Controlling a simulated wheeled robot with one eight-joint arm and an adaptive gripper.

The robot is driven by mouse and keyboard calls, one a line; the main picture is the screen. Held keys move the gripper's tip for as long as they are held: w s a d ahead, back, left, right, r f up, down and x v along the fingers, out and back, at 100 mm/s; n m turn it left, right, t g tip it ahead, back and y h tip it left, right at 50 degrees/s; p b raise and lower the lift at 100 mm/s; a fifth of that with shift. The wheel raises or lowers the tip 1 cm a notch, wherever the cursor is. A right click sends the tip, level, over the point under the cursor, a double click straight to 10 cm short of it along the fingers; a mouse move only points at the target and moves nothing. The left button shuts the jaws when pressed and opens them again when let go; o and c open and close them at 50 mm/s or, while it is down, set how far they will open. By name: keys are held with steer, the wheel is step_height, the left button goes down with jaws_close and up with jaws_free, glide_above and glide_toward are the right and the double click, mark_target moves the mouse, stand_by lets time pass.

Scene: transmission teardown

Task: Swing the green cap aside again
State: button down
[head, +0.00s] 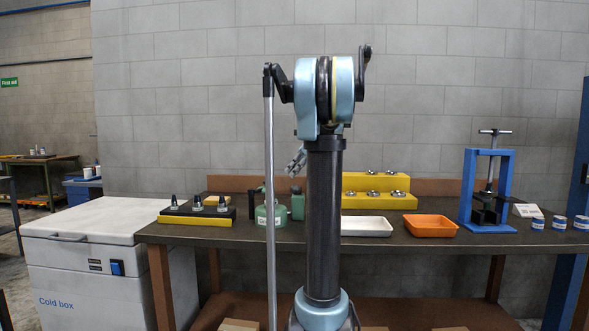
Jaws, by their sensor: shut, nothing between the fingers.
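A green rounded piece (261,216) with a pale label stands on the bench, left of my arm. A thin grey rod in front hides part of it. A second green piece (298,206) stands just right of it, partly behind my arm. I cannot tell from this view which part is the green cap or whether it is swung open. My gripper (294,164) is small in view, above the two green pieces and apart from them. Its fingers are shut and empty.
A black and yellow block (190,220) with metal parts is at left. A white tray (366,226), an orange tray (431,225) and a yellow stepped rack (379,183) are right of my arm. A blue press (468,190) stands farther right. A cold box (85,265) stands left of the bench.

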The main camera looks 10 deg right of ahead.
mark_target(272, 188)
steer(key=w+a+f, duration=0.1)
steer(key=a+f, duration=0.1)
steer(key=w+a+f, duration=0.2)
steer(key=a, duration=0.1)
steer(key=shift+w+f, duration=0.2)
steer(key=shift+w+a, duration=0.25)
steer(key=shift+a, duration=0.15)
steer(key=shift+w+a+n+g+y, duration=0.25)
steer(key=shift+w+n+g, duration=0.1)
steer(key=shift+w+n, duration=0.25)
steer(key=shift+w+a+n+g+y, duration=0.2)
steer(key=shift+w+n+g, duration=0.15)
steer(key=shift+w+n, duration=0.25)
steer(key=shift+w+a, duration=0.4)
steer(key=shift+w, duration=0.1)
steer(key=shift+d, duration=0.1)
